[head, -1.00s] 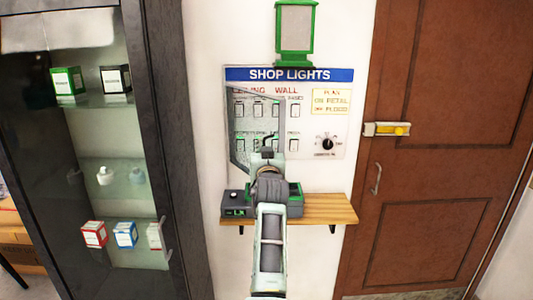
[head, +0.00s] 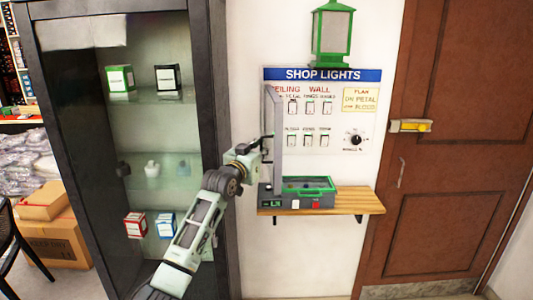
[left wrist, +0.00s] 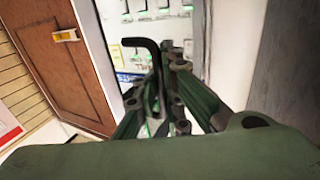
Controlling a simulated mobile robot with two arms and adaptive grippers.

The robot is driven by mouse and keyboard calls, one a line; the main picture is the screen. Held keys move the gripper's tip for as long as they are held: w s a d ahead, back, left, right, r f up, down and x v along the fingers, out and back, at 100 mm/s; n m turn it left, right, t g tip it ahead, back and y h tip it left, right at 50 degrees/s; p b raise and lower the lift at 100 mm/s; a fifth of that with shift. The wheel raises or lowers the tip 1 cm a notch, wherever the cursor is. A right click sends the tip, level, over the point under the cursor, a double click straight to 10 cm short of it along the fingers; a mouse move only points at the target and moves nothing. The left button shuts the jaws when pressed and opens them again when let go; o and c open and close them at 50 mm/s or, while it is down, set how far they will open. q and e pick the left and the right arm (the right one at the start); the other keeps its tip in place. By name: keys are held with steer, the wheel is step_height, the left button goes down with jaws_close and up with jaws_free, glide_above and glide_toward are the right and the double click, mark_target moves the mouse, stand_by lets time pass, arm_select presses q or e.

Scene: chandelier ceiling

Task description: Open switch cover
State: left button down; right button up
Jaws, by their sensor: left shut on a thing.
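The switch cover (head: 276,140) is a thin grey-framed panel in front of the left part of the SHOP LIGHTS board (head: 322,112). It stands out from the wall and shows nearly edge-on, leaving most switches uncovered. My left gripper (head: 262,146) is at the cover's left side, shut on its handle; the arm hides the exact contact in the head view. In the left wrist view, a dark bent handle (left wrist: 154,62) rises between the green fingers of my gripper (left wrist: 165,95). My right gripper is not in view.
A wooden shelf (head: 345,202) below the board holds a grey-green box (head: 297,200). A green lantern (head: 331,33) hangs above. A glass cabinet (head: 213,150) stands close on the left, behind my arm. A brown door (head: 455,150) is on the right.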

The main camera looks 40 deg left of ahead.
arm_select(q)
steer(key=shift+s+a+f+m+h, duration=0.3)
steer(key=shift+s+a+f+h, duration=0.2)
steer(key=shift+a+f+h, duration=0.1)
steer(key=c, duration=2.2)
jaws_free()
steer(key=shift+r, duration=0.15)
steer(key=shift+s+a+r, duration=0.1)
steer(key=shift+s+r, duration=0.05)
steer(key=shift+r, duration=0.1)
steer(key=s, duration=0.4)
steer(key=s+d, duration=0.1)
steer(key=s, duration=0.3)
steer(key=s+d, duration=0.1)
steer(key=s, duration=0.2)
steer(key=shift+s+d, duration=0.15)
steer(key=shift+s, duration=0.25)
steer(key=shift+f, duration=0.1)
